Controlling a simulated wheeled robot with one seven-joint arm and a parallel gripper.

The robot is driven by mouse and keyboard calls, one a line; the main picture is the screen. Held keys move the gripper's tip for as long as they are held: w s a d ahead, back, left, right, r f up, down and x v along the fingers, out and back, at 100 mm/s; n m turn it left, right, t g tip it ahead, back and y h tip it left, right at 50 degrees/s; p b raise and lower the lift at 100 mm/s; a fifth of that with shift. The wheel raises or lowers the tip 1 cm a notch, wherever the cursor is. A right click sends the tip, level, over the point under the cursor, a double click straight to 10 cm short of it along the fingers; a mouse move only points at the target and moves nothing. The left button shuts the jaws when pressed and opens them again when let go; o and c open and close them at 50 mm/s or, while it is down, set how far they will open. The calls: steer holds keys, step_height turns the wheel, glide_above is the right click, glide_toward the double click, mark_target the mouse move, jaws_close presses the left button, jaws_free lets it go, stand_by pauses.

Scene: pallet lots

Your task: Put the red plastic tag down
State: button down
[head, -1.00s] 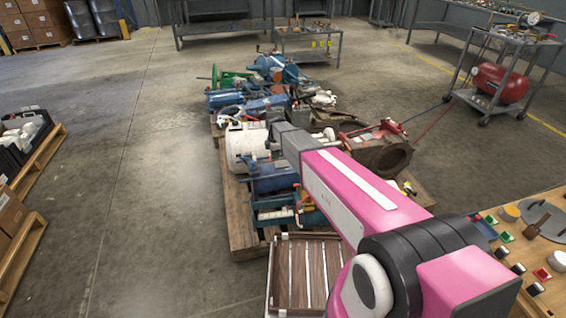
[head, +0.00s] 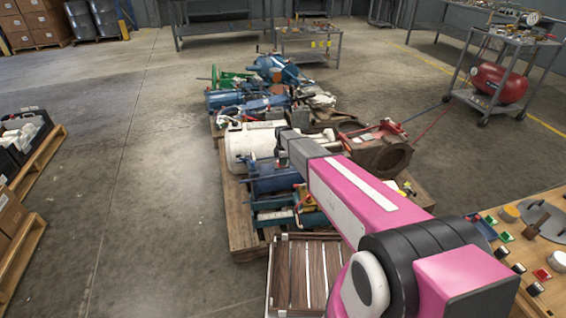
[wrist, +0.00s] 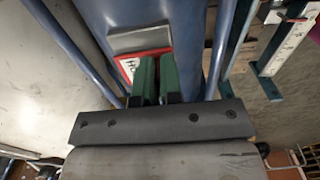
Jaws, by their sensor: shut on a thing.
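The red plastic tag (wrist: 128,68), with a white face and part of some dark lettering, shows in the wrist view. It sticks out to the left of the green fingers. My gripper (wrist: 156,64) is shut on the tag, and the fingers hide its right part. A blue painted machine body (wrist: 185,22) is behind the fingers and the tag; I cannot tell whether the tag touches it. In the head view my arm reaches over the pallet load, and the fingers and the tag cannot be made out.
A wooden pallet (head: 241,222) is crowded with blue, white and rusty machine parts. A slatted wooden crate (head: 284,275) stands at its near side. A workbench (head: 557,232) with small coloured parts is at the right. Open floor (head: 150,180) lies to the left.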

steer(key=shift+f, duration=0.1)
steer(key=c, duration=1.3)
jaws_free()
step_height(320, 180, up, 12)
steer(key=s+d+r+m, duration=0.1)
steer(key=s+d+m, duration=0.6)
steer(key=s, duration=0.4)
steer(key=s+d+r+m, duration=0.2)
steer(key=s+d+m, duration=0.5)
steer(key=s, duration=0.4)
steer(key=s+d+r+m, duration=0.2)
steer(key=s+d+m, duration=0.5)
steer(key=s, duration=0.4)
steer(key=shift+d+r, duration=0.25)
steer(key=shift+d, duration=0.5)
